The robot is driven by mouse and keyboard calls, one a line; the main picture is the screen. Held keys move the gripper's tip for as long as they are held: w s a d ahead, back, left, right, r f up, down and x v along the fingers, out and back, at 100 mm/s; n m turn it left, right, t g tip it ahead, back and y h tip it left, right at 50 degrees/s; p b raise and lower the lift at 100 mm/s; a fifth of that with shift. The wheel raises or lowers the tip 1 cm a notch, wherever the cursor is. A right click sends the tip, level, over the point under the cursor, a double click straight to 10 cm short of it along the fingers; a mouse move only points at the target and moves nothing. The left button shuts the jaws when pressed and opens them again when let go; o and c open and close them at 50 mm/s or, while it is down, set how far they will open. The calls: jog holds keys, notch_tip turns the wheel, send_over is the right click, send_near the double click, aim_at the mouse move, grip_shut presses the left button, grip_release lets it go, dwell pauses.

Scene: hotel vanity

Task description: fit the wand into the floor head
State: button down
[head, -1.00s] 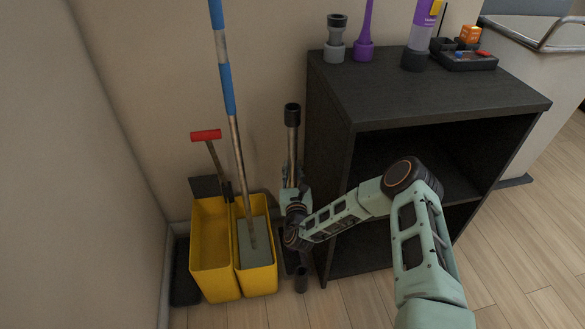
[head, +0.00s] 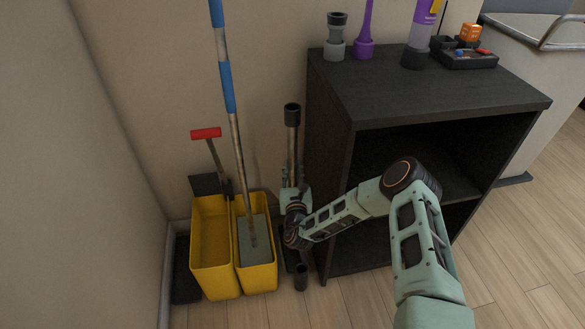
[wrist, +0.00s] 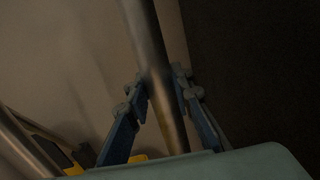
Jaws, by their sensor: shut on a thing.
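The wand is a metal tube with a black collar at its top. It (head: 292,141) stands close to upright between the yellow bucket and the dark cabinet in the head view. My gripper (head: 292,192) is around its middle, and the wrist view shows the gripper's two blue fingers (wrist: 160,100) closed on the metal tube (wrist: 150,50). The floor head is low on the floor below my gripper; its dark upright socket (head: 301,277) shows beside the cabinet's foot. My wrist hides the wand's lower end, so I cannot tell whether it is in the socket.
The dark open cabinet (head: 425,95) is close on the right, with bottles and a small tray on top. The wall is behind.

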aim_at(293, 184)
jog(key=shift+f, duration=0.25)
jog(key=shift+f+b, duration=0.5)
jog(key=shift+f, duration=0.15)
jog(key=shift+f+b, duration=0.3)
jog(key=shift+f, duration=0.25)
dwell(0.5)
jog(key=shift+f+b, duration=0.6)
jog(key=shift+f, duration=1)
jog(key=shift+f+b, duration=1.4)
jog(key=shift+f, duration=1)
dwell(0.3)
jog(key=c, duration=1.6)
grip_release()
